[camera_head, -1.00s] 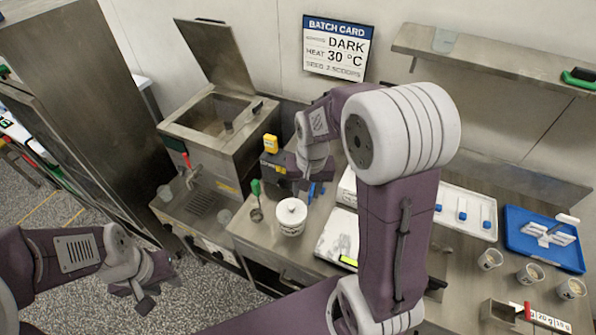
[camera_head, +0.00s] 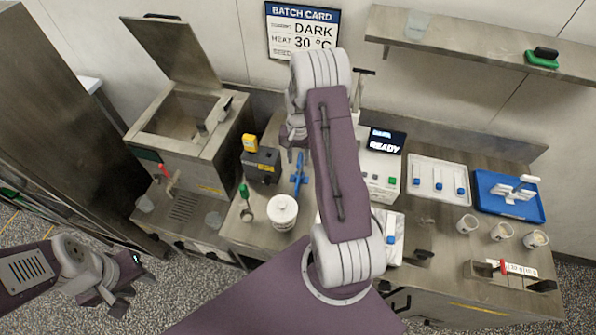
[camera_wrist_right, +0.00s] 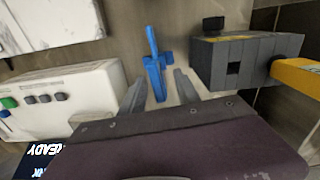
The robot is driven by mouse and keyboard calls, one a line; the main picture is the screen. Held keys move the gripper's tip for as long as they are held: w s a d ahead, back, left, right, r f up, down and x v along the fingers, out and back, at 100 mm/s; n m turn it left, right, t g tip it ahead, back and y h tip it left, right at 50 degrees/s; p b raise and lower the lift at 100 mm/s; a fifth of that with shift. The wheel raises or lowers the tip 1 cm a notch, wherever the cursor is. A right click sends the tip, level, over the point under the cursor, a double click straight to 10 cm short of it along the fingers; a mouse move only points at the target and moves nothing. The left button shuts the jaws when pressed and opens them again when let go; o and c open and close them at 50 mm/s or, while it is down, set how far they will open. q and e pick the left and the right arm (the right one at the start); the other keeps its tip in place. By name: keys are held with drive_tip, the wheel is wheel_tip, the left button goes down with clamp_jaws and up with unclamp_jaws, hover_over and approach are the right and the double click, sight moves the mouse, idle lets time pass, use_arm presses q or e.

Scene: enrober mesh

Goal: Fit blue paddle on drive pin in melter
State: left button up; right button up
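The blue paddle (camera_head: 299,176) is on the counter to the right of a dark grey box. It also shows in the right wrist view (camera_wrist_right: 155,68), lying between the spread fingers. My right gripper (camera_wrist_right: 160,90) is open and empty, above or around the paddle's near end; contact is unclear. In the head view the right gripper (camera_head: 291,150) is partly hidden by its arm. The melter (camera_head: 165,150) stands at the left with its lid raised. A short upright part, seemingly the drive pin (camera_head: 203,129), shows inside its tank. My left gripper (camera_head: 112,292) looks open and empty, low over the floor.
The grey box (camera_head: 262,167) with a yellow top piece stands left of the paddle. A white machine (camera_head: 381,175) reading READY is to the right. A blue tray (camera_head: 508,207) and several cups are further right.

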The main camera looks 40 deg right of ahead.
sight(299, 175)
drive_tip(key=f, duration=0.1)
drive_tip(key=s+f+p, duration=0.1)
drive_tip(key=f, duration=0.1)
drive_tip(key=shift+d+f, duration=0.15)
drive_tip(key=shift+w+f, duration=0.2)
drive_tip(key=shift+w, duration=0.15)
drive_tip(key=c, duration=0.7)
drive_tip(key=shift+s, duration=0.15)
clamp_jaws()
